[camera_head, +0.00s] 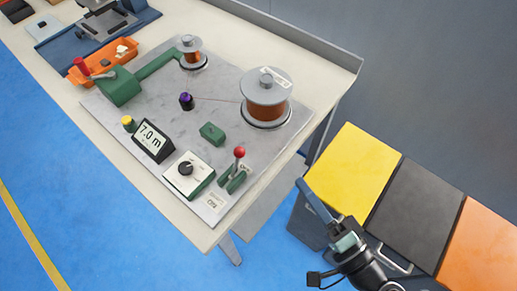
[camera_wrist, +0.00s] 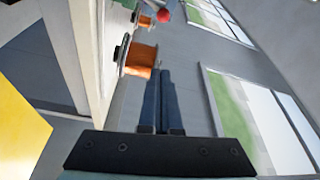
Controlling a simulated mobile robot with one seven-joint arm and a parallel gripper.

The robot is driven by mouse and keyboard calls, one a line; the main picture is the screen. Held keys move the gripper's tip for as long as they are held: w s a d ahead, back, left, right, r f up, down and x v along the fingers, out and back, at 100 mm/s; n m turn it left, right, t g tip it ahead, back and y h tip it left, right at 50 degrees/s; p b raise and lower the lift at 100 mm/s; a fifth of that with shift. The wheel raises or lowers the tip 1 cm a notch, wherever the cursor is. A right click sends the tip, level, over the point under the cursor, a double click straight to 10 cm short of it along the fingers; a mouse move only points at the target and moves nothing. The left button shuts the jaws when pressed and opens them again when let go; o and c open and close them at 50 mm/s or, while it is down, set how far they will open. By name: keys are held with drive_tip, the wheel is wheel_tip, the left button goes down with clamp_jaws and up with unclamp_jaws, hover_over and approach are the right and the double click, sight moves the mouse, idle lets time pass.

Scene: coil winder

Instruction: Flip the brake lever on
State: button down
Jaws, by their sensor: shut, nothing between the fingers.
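The brake lever (camera_head: 239,153) has a red ball knob and stands in a green bracket (camera_head: 235,180) near the right front corner of the grey machine plate. Small labels sit behind and in front of it; their words are too small to read surely. A red ball (camera_wrist: 164,14) also shows at the top of the wrist view, probably this knob. My gripper (camera_head: 304,186) is shut and empty, off the table's right side, to the right of the lever and apart from it. Its two fingers (camera_wrist: 161,74) lie together in the wrist view.
A large copper wire spool (camera_head: 266,101), a small spool (camera_head: 192,58), a dial box (camera_head: 188,174) and a display reading 7.0 m (camera_head: 153,140) stand on the plate. Yellow (camera_head: 352,170), black and orange-topped bins stand beside my arm. A grey wall rises behind.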

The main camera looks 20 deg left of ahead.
sight(236, 164)
drive_tip(key=shift+w+a+p, duration=0.45)
drive_tip(key=shift+w+a, duration=0.2)
drive_tip(key=shift+a, duration=1.2)
drive_tip(key=shift+w+a+p, duration=0.45)
drive_tip(key=shift+w+a, duration=0.25)
drive_tip(key=shift+a, duration=1.15)
drive_tip(key=shift+w+a+p, duration=0.45)
drive_tip(key=shift+w+a, duration=0.2)
drive_tip(key=shift+a, duration=1.2)
drive_tip(key=shift+s+b, duration=0.1)
drive_tip(key=shift+b, duration=0.2)
drive_tip(key=shift+s+n+b, duration=0.15)
drive_tip(key=shift+n+b, duration=0.25)
